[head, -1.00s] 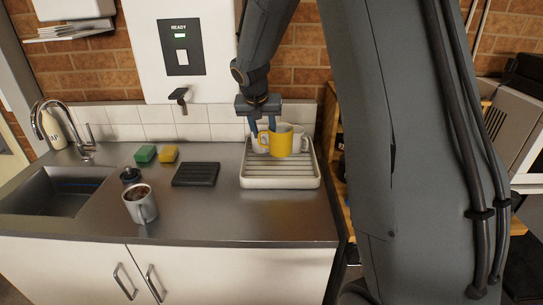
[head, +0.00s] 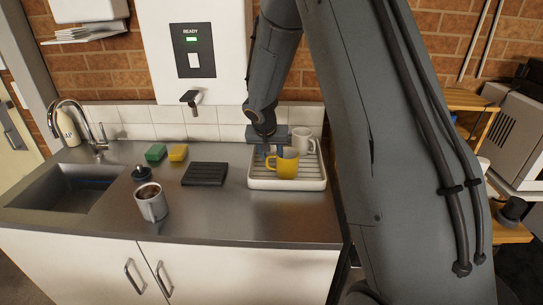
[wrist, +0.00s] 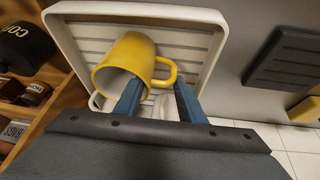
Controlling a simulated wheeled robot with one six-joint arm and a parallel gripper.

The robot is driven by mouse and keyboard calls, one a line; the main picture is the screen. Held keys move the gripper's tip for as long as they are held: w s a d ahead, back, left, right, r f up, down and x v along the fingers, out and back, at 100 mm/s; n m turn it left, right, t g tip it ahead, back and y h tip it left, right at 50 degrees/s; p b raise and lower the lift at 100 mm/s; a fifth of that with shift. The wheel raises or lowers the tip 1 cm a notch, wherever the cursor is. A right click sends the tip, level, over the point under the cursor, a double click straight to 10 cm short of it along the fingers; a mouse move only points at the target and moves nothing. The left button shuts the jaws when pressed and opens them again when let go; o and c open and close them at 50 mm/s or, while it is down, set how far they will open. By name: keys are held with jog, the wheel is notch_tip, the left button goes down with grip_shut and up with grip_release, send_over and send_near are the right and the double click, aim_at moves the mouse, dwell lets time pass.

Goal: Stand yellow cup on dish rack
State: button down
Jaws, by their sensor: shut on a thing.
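My gripper (head: 268,154) reaches down from above and behind and is shut on the cup's handle side. Its blue fingers (wrist: 158,95) also show in the wrist view. The dish rack (wrist: 66,42) lies under the cup there.
A white mug (head: 303,138) stands at the rack's back right, close behind the yellow cup. Left of the rack lie a black ridged mat (head: 205,174), a yellow sponge (head: 178,152), a green sponge (head: 156,153) and a filled grey mug (head: 151,203).

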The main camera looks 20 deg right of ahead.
jog(key=shift+f, duration=0.1)
jog(key=c, duration=1.2)
grip_release()
jog(key=shift+o, duration=0.2)
jog(key=shift+r, duration=0.35)
jog(key=b+v, duration=0.3)
jog(key=v, duration=0.8)
jog(key=s+a+f+n+g+y, duration=0.1)
jog(key=s+a+f+n, duration=0.1)
jog(key=s, duration=0.6)
jog(key=s+a+f+n+y, duration=0.1)
jog(key=s+f, duration=0.2)
jog(key=s, duration=0.6)
jog(key=s+a+f+n+g+y, duration=0.1)
jog(key=s+a+f+n, duration=0.1)
jog(key=s, duration=0.6)
jog(key=shift+s+a+f+n+g, duration=0.2)
jog(key=shift+a+f+n+g, duration=0.1)
jog(key=shift+a+f, duration=0.05)
jog(key=shift+f+b, duration=0.1)
jog(key=shift+b, duration=0.2)
jog(key=shift+w+f+b, duration=0.1)
jog(key=shift+f+b, duration=0.6)
jog(key=shift+f, duration=0.15)
